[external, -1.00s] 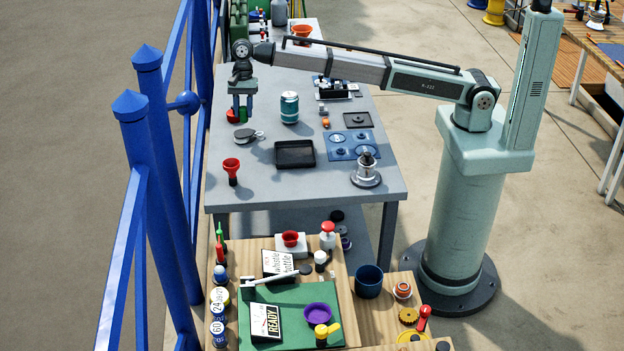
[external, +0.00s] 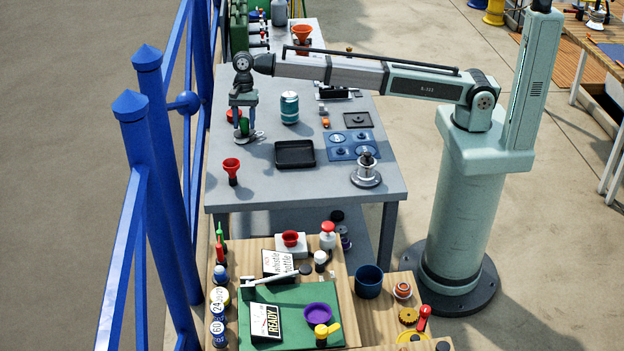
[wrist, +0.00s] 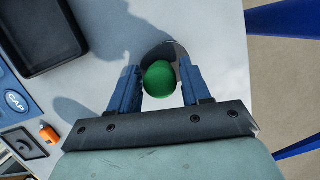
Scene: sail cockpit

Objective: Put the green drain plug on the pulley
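The green drain plug (external: 244,128) is between the fingers of my gripper (external: 243,122), which is shut on it. In the wrist view the plug (wrist: 159,79) shows as a round green shape between the two blue fingers (wrist: 161,85). The grey pulley (external: 251,138) lies flat on the grey table, directly under or just beside the plug. In the wrist view part of the pulley (wrist: 174,49) shows behind the plug, and the rest is hidden. I cannot tell whether plug and pulley touch.
A red funnel-like cup (external: 231,167) stands in front of the pulley. A black tray (external: 295,154) and a teal can (external: 289,107) are to its right. A red object (external: 233,115) is close behind my gripper. Blue railings (external: 170,150) run along the left.

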